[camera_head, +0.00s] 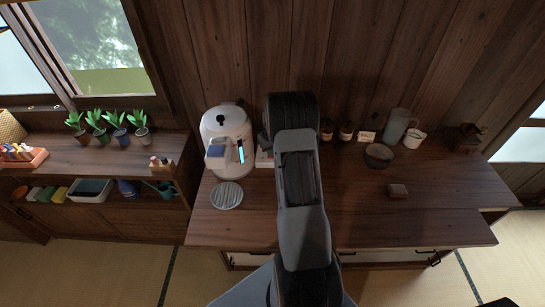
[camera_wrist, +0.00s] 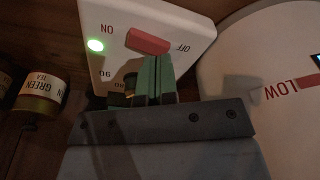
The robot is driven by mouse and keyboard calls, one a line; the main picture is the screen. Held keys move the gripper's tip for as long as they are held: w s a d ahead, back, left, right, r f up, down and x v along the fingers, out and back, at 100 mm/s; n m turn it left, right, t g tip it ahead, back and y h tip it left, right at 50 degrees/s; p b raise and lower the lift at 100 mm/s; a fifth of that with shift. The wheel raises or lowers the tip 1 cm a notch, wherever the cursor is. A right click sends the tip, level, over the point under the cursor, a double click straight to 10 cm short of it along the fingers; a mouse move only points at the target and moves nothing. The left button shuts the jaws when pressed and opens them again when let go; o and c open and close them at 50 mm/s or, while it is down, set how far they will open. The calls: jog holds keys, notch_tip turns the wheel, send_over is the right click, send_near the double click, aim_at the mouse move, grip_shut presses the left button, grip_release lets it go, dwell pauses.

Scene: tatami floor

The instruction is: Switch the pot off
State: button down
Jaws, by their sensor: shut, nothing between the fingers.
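The pot (camera_head: 222,125) is a white rounded appliance standing at the back left of the wooden counter. Its white side, marked LOW, fills the right of the wrist view (camera_wrist: 280,65). Beside it is a white panel (camera_wrist: 190,65) with a red switch (camera_wrist: 148,43), the words ON and OFF appearing upside down, and a lit green lamp (camera_wrist: 95,45) by ON. My gripper (camera_wrist: 155,62) is shut and empty, its green fingertips right at the lower edge of the red switch. I cannot tell whether they touch. In the head view my arm hides the gripper and most of the panel.
A green tea jar (camera_wrist: 40,95) stands left of the panel. The front right counter is clear.

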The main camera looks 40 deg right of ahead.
jog(key=shift+f+b, duration=0.7)
jog(key=shift+f, duration=0.2)
jog(key=shift+r, duration=0.1)
dwell(0.3)
jog(key=shift+r+p, duration=1.8)
jog(key=shift+r, duration=1.65)
jog(key=s+a+r+t, duration=0.1)
jog(key=s+a+r, duration=0.9)
jog(key=s+a, duration=0.1)
jog(key=s+a+r+n+t, duration=0.1)
jog(key=s+a+r, duration=0.8)
jog(key=a, duration=0.5)
jog(key=shift+s+a+r+t, duration=0.25)
jog(key=shift+s+r+t, duration=0.15)
jog(key=shift+s, duration=0.95)
